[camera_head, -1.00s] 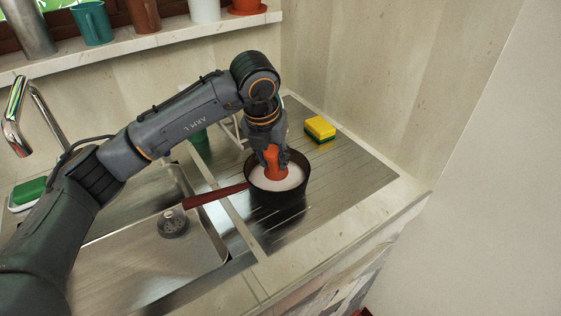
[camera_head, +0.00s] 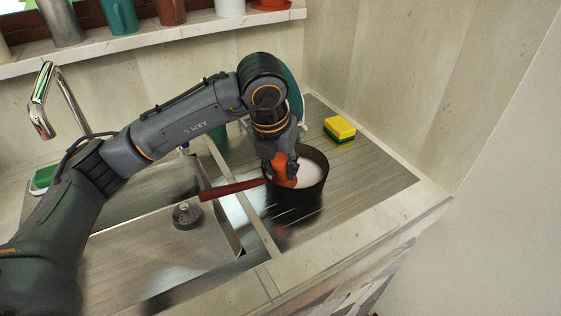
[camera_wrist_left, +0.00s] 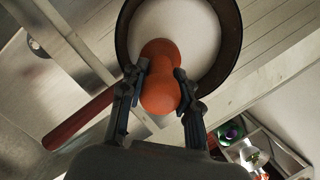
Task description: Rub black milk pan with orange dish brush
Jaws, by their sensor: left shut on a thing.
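The black milk pan (camera_head: 300,194) stands on the ribbed metal drainboard, its red-brown handle pointing left over the sink divider. It has a white interior or content. The orange dish brush (camera_head: 284,172) is upright at the pan's left inner side. My left gripper (camera_head: 280,165) points down and is shut on the brush. In the left wrist view, my left gripper (camera_wrist_left: 160,92) has a finger on each side of the orange brush (camera_wrist_left: 159,85), which is over the near edge of the pan (camera_wrist_left: 236,40). The brush's lower end is hidden. My right gripper is out of view.
A yellow and green sponge (camera_head: 339,129) lies on the drainboard behind the pan. The sink basin (camera_head: 150,240), with a drain strainer (camera_head: 187,215), is at the left. A chrome faucet (camera_head: 42,105) stands behind it. Pots line the back ledge (camera_head: 150,38). The drainboard's right side is free.

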